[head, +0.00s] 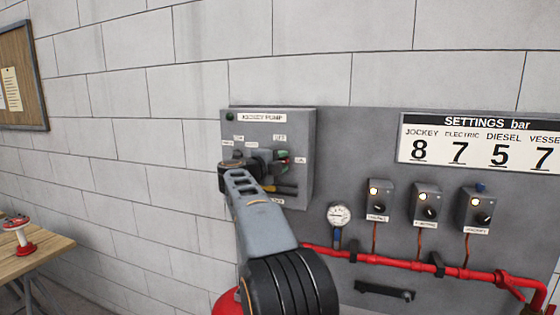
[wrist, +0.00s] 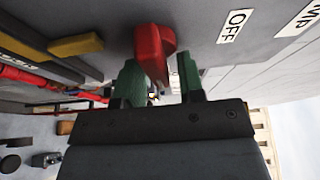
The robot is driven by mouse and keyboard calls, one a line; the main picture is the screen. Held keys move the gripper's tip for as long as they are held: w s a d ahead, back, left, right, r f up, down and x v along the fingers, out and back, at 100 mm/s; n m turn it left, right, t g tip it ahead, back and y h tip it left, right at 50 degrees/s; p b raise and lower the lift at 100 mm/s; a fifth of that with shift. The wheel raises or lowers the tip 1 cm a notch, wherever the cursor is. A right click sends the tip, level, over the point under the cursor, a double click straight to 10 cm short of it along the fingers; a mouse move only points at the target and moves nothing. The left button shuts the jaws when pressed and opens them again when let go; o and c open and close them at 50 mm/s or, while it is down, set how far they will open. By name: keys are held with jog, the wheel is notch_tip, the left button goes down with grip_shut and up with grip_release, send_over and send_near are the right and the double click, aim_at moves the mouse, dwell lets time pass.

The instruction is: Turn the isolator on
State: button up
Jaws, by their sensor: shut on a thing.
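The grey jockey pump panel (head: 305,120) is on the wall board in the head view. A red handle (wrist: 152,50), which I take to be the isolator, stands out from the panel face in the wrist view. An OFF label (wrist: 234,26) is beside it there and above it in the head view (head: 279,138). My gripper (wrist: 160,78) has green fingers, one on each side of the red handle, and is shut on it. In the head view my gripper (head: 280,163) is at the panel's right part, and its wrist hides much of the panel face.
A yellow-and-black lever (head: 286,189) is just below my gripper; its yellow part (wrist: 76,46) shows in the wrist view. A pressure gauge (head: 339,215), several small switch boxes (head: 428,200) and a red pipe (head: 400,264) are to the right. A wooden table (head: 35,258) stands at left.

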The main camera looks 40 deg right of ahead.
jog(key=shift+f, duration=0.1)
dwell(0.3)
jog(key=o, duration=0.6)
jog(key=shift+c, duration=0.2)
jog(key=s+a+b, duration=0.2)
jog(key=a+b, duration=0.1)
jog(key=a, duration=1)
jog(key=shift+a+b, duration=0.35)
jog(key=shift+w, duration=0.15)
